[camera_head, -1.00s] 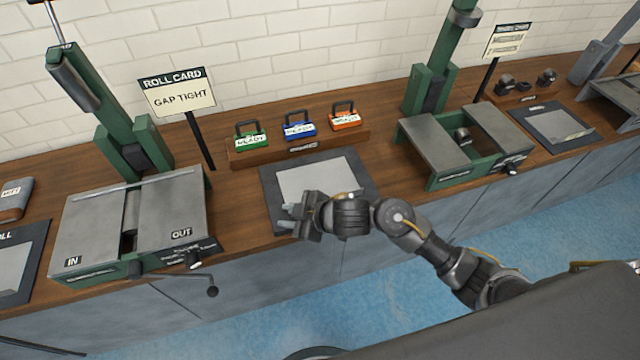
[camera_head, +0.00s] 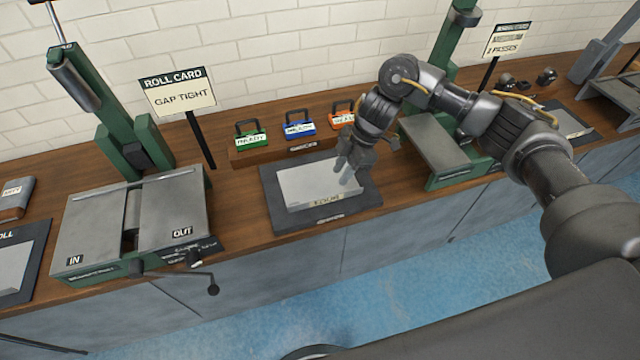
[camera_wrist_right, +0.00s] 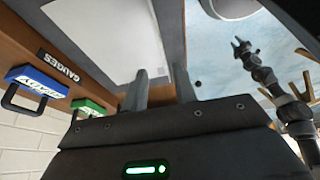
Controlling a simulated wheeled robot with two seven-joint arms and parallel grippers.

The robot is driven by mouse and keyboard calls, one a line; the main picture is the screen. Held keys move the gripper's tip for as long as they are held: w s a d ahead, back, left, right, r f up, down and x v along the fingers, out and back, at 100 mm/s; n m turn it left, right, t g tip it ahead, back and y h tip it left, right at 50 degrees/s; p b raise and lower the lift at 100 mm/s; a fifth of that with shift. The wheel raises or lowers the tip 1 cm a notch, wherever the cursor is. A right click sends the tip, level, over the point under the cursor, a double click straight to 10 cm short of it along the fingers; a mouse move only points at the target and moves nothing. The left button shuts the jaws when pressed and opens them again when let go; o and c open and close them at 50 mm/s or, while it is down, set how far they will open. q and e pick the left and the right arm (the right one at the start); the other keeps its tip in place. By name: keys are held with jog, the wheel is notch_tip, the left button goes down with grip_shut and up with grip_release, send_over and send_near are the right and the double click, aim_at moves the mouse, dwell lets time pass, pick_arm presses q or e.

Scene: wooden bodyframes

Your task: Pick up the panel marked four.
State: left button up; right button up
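The panel marked four (camera_head: 315,185) is a pale grey sheet lying flat on a dark mat (camera_head: 275,222) in the middle of the bench. Its label is at the near edge. My right gripper (camera_head: 348,178) is over the panel's right part, pointing down. In the right wrist view its two fingers (camera_wrist_right: 160,80) stand apart with nothing visible between them, and the panel (camera_wrist_right: 100,35) lies beyond them. Whether the fingertips touch it I cannot tell. My left gripper (camera_wrist_right: 243,46) shows small in the right wrist view, its fingers apart, away from the panel; the head view does not show it.
A rack of green, blue and orange gauges (camera_head: 300,150) stands behind the mat. A green roller machine (camera_head: 140,215) with a crank is at the left. Another roller machine (camera_head: 440,145) is at the right, partly behind my right arm. Sign cards stand at the back.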

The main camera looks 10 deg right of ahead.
aim_at(329, 194)
jog(key=x, duration=0.4)
jog(key=shift+a+f+p, duration=0.1)
jog(key=shift+p, duration=0.2)
jog(key=shift+s+a+f+p, duration=0.15)
jog(key=shift+a+f+p, duration=0.1)
jog(key=shift+f+p, duration=0.25)
jog(key=p+x, duration=0.1)
jog(key=x, duration=0.3)
jog(key=shift+c, duration=0.2)
grip_shut()
